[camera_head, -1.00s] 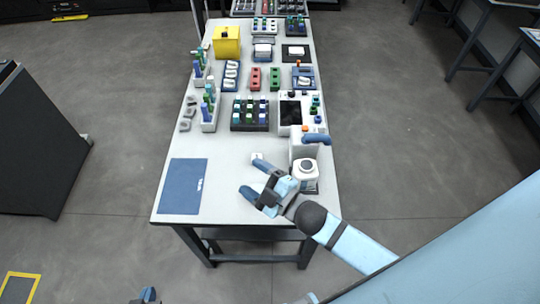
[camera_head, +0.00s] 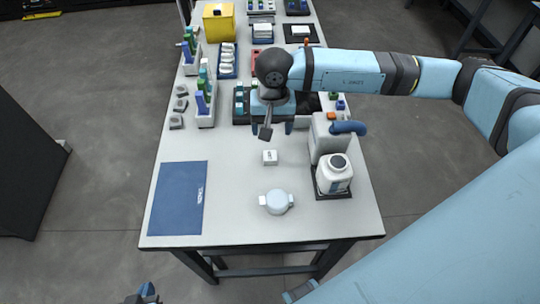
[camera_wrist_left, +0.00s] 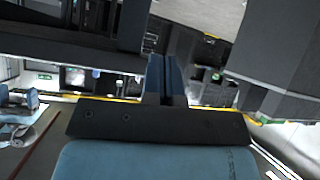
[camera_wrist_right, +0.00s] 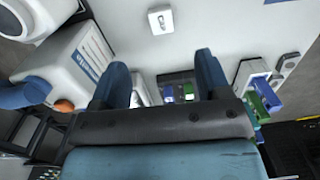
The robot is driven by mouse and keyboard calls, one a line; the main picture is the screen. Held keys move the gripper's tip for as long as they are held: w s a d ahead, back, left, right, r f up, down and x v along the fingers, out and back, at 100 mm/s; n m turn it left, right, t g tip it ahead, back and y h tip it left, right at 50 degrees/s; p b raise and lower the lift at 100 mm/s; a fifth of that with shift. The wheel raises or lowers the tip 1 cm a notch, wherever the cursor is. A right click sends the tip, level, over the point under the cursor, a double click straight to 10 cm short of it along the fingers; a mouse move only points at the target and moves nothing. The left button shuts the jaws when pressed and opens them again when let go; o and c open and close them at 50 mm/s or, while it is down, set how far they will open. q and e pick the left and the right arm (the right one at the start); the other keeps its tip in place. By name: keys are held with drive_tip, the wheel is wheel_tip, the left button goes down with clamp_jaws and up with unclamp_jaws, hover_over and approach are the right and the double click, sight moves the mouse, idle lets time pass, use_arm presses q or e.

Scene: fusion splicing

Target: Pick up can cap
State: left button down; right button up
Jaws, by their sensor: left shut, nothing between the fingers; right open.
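A pale round piece with two side tabs (camera_head: 277,202), which looks like the cap, lies on the front of the white table. A white can (camera_head: 334,176) with a dark round opening on top stands to its right; its side also shows in the right wrist view (camera_wrist_right: 28,18). My right gripper (camera_head: 271,127) points down over the table behind the round piece, apart from it. In the right wrist view its blue fingers (camera_wrist_right: 163,80) are spread and empty. My left gripper (camera_head: 149,292) is low, in front of the table; its fingers meet in the left wrist view (camera_wrist_left: 165,80).
A small white box (camera_head: 270,157) lies between my right gripper and the round piece. A white device with a blue handle (camera_head: 327,137) stands behind the can. A blue mat (camera_head: 178,198) lies at the left front. Racks and a yellow box (camera_head: 219,22) fill the far table.

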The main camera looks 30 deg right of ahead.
hover_over(270, 155)
drive_tip(key=shift+h, duration=0.3)
drive_tip(key=f, duration=0.8)
drive_tip(key=shift+s+d, duration=0.3)
drive_tip(key=shift+s, duration=0.05)
drive_tip(key=shift+w+a+f+p, duration=0.15)
drive_tip(key=shift+f+p, duration=0.05)
drive_tip(key=shift+f, duration=1.2)
drive_tip(key=shift+w+a+f+p, duration=0.1)
drive_tip(key=shift+w+f+p, duration=0.05)
drive_tip(key=shift+f, duration=1.2)
drive_tip(key=shift+c, duration=0.4)
drive_tip(key=c, duration=0.9)
